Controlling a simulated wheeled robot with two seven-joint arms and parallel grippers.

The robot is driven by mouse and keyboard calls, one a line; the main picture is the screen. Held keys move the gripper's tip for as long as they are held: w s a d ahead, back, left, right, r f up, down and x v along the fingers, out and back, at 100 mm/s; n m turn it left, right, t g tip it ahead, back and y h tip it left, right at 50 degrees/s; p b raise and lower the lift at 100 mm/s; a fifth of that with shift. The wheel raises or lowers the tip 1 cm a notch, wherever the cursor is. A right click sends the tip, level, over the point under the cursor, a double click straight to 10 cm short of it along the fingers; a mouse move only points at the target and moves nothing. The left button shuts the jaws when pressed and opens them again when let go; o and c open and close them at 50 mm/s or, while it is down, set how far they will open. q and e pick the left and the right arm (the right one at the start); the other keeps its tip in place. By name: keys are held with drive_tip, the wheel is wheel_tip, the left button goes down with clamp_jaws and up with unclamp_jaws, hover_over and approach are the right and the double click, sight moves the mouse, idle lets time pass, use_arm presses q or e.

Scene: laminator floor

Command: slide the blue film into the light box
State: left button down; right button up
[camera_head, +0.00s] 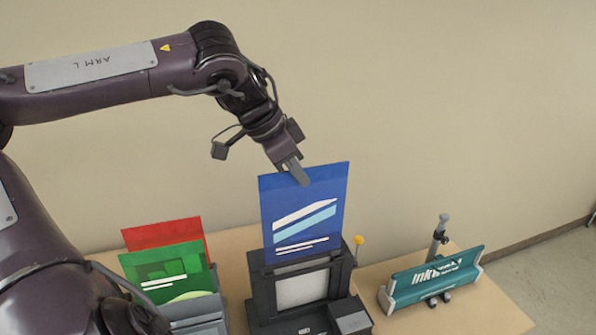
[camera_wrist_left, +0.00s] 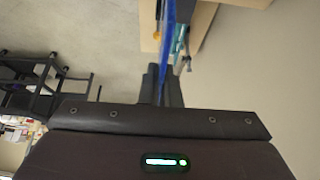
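The blue film (camera_head: 303,215), with white and light-blue stripes, stands upright over the dark light box (camera_head: 258,290) with its pale lit window. Its lower edge meets the top of the box in the head view; I cannot tell how far it is inside the slot. My left gripper (camera_head: 300,174) is shut on the film's top edge, near the middle. In the left wrist view the film (camera_wrist_left: 169,45) shows edge-on as a thin blue strip between the fingers (camera_wrist_left: 161,88). My right gripper is not in view.
A grey rack (camera_head: 195,323) left of the light box holds a green film (camera_head: 165,271) and a red film (camera_head: 165,233). A yellow-tipped pin (camera_head: 358,240) stands by the box. A teal printed roll or sign (camera_head: 435,277) on a stand is at the right. Bare wooden table (camera_head: 480,312) lies in front of it.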

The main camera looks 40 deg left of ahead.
sight(298, 246)
use_arm(q)
drive_tip(key=shift+w, duration=0.1)
drive_tip(key=shift+f, duration=0.2)
idle(0.4)
drive_tip(key=shift+f, duration=0.15)
idle(0.3)
drive_tip(key=shift+f+b, duration=1.15)
drive_tip(key=shift+f, duration=0.35)
drive_tip(key=shift+f+b, duration=5.9)
drive_tip(key=shift+f, duration=1.85)
